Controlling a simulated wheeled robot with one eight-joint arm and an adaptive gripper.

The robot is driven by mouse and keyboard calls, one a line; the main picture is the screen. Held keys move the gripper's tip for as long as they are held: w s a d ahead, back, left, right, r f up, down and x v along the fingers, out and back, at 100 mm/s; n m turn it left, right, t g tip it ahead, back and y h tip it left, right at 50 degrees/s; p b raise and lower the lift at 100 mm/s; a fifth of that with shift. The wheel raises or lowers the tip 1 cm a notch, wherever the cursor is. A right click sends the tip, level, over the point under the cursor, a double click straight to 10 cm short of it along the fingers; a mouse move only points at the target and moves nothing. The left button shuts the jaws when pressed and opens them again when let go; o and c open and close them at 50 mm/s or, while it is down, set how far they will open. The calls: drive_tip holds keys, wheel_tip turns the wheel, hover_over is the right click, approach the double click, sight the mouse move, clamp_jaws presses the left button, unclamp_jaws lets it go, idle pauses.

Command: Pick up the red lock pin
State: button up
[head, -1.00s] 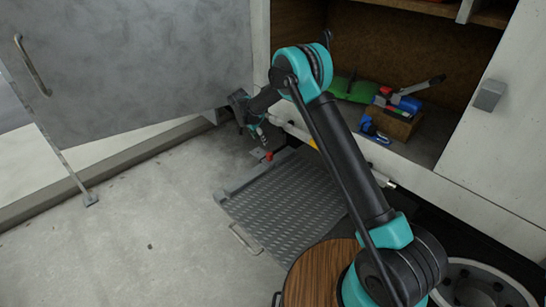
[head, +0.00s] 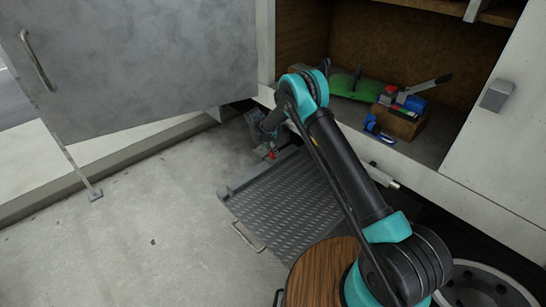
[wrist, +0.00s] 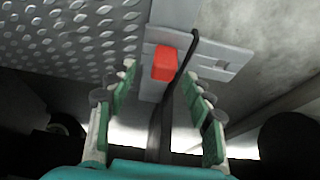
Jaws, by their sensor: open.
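The red lock pin (wrist: 164,63) shows in the wrist view as a small red block on a grey metal bracket (wrist: 215,62) at the edge of the diamond-plate step. In the head view the red pin (head: 272,154) is a small red spot at the step's far left corner. My gripper (wrist: 160,85) is open, with its green-padded fingers apart on either side of the pin's line. The pin lies just beyond the fingertips, and nothing is held. In the head view my gripper (head: 264,140) is small and partly hidden, low by the truck's side.
The diamond-plate step (head: 285,205) lies under the open compartment (head: 425,150), which holds a green object (head: 350,87), a wooden block with tools (head: 402,120) and a blue clamp (head: 376,129). A grey door (head: 140,70) stands open at left. Concrete floor is clear in front.

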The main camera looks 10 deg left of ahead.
sight(272, 152)
drive_tip(key=shift+a+x, duration=0.2)
drive_tip(key=shift+x, duration=2.15)
drive_tip(key=shift+w, duration=0.15)
drive_tip(key=shift+c, duration=0.5)
clamp_jaws()
